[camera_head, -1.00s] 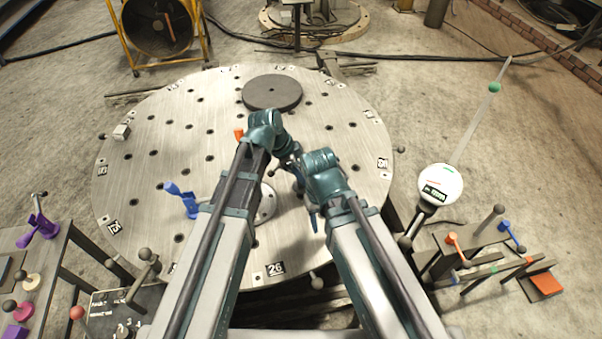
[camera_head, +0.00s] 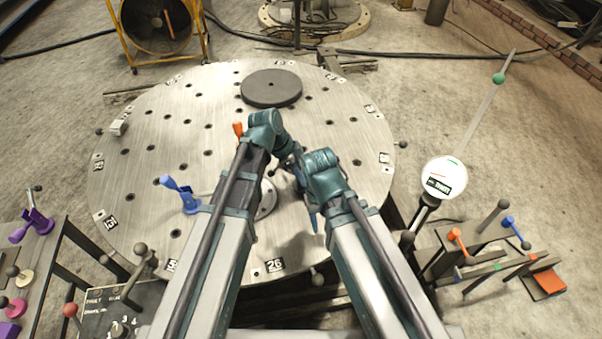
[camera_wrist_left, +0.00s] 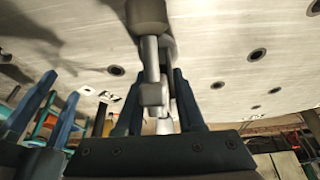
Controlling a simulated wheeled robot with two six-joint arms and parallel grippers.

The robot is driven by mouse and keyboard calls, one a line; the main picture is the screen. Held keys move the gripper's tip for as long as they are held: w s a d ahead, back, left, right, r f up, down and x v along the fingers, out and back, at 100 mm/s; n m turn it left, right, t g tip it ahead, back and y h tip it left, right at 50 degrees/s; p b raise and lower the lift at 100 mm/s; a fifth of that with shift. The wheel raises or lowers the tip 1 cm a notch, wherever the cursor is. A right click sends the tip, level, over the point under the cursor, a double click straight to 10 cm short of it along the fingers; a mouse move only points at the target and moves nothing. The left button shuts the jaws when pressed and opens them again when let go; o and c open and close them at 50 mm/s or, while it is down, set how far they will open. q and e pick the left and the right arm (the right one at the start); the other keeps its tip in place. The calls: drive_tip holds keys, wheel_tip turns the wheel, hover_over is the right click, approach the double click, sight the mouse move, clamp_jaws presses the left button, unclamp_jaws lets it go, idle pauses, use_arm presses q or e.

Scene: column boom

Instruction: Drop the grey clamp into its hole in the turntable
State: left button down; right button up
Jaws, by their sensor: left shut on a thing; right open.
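The turntable (camera_head: 215,95) is a large round metal plate with many small dark holes. My left gripper (camera_head: 292,163) is over its middle; its fingertips are mostly hidden by my arms in the head view. In the left wrist view, my left gripper (camera_wrist_left: 158,100) is shut on the grey clamp (camera_wrist_left: 152,92), which has a pale shaft and a darker rounded end at the top. Several holes show in the plate beyond it. I cannot tell which hole is the clamp's. My right gripper (camera_head: 314,215) is lower and closer in; it also shows at the left of the wrist view (camera_wrist_left: 50,115), open and empty.
A blue clamp (camera_head: 180,194) and an orange part (camera_head: 238,129) stand on the turntable. A dark round disc (camera_head: 271,88) lies towards its far side, and a small pale block (camera_head: 118,127) sits at its left rim. A dial gauge (camera_head: 445,177) and a rack (camera_head: 470,250) stand at right.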

use_arm(q)
drive_tip(key=shift+f+b, duration=0.7)
drive_tip(key=shift+f, duration=0.05)
use_arm(e)
drive_tip(key=shift+f, duration=0.8)
use_arm(q)
drive_tip(key=c, duration=0.8)
unclamp_jaws()
drive_tip(key=shift+r, duration=0.1)
use_arm(e)
drive_tip(key=shift+r, duration=0.15)
use_arm(q)
drive_tip(key=shift+r+p, duration=3.7)
drive_tip(key=shift+p, duration=0.15)
use_arm(e)
wheel_tip(320, 180, up, 7)
drive_tip(key=shift+r, duration=0.2)
use_arm(q)
drive_tip(key=o, duration=0.6)
drive_tip(key=shift+c, duration=0.2)
